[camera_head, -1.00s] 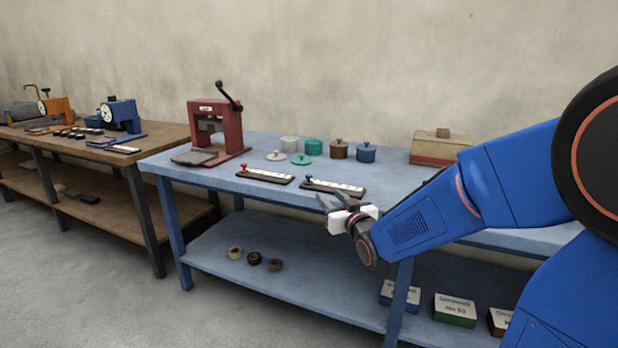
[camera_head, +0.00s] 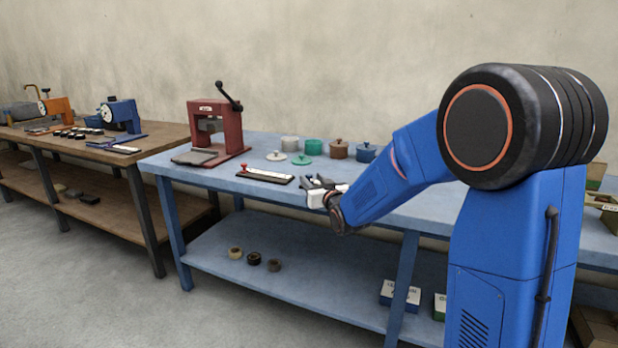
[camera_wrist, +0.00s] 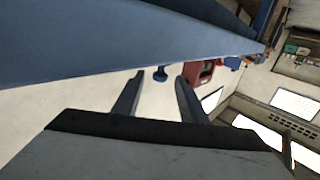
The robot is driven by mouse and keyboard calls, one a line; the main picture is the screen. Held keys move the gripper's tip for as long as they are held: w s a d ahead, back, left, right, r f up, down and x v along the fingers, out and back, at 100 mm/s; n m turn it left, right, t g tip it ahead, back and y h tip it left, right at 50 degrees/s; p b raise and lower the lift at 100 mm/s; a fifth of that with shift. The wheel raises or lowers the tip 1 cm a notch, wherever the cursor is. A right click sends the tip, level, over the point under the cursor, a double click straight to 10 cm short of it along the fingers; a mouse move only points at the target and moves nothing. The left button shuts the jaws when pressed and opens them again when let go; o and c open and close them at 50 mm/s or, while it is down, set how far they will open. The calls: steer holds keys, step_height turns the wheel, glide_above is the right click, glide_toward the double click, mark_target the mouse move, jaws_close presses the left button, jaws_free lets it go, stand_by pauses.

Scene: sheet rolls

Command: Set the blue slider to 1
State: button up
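The blue slider knob (camera_head: 306,179) stands on its strip on the blue table, which is mostly hidden behind my gripper in the head view. In the wrist view the blue knob (camera_wrist: 160,73) shows between the two fingers, beyond or near their tips; I cannot tell whether they touch it. My gripper (camera_head: 314,184) is open, at the table's front edge by the knob. Its two dark fingers are apart with nothing visibly held. The scale marks and the slider's setting cannot be read.
A similar strip with a red knob (camera_head: 244,168) lies to the left. A red press (camera_head: 217,128) stands behind it. Several lidded pots, including a brown one (camera_head: 338,149), stand at the back. The blue table's (camera_head: 215,182) front left is clear.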

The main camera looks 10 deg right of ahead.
mark_target(311, 177)
steer(key=shift+w+a, duration=0.15)
steer(key=shift+w, duration=0.8)
steer(key=shift+w+a, duration=0.15)
steer(key=shift+w, duration=0.75)
jaws_close()
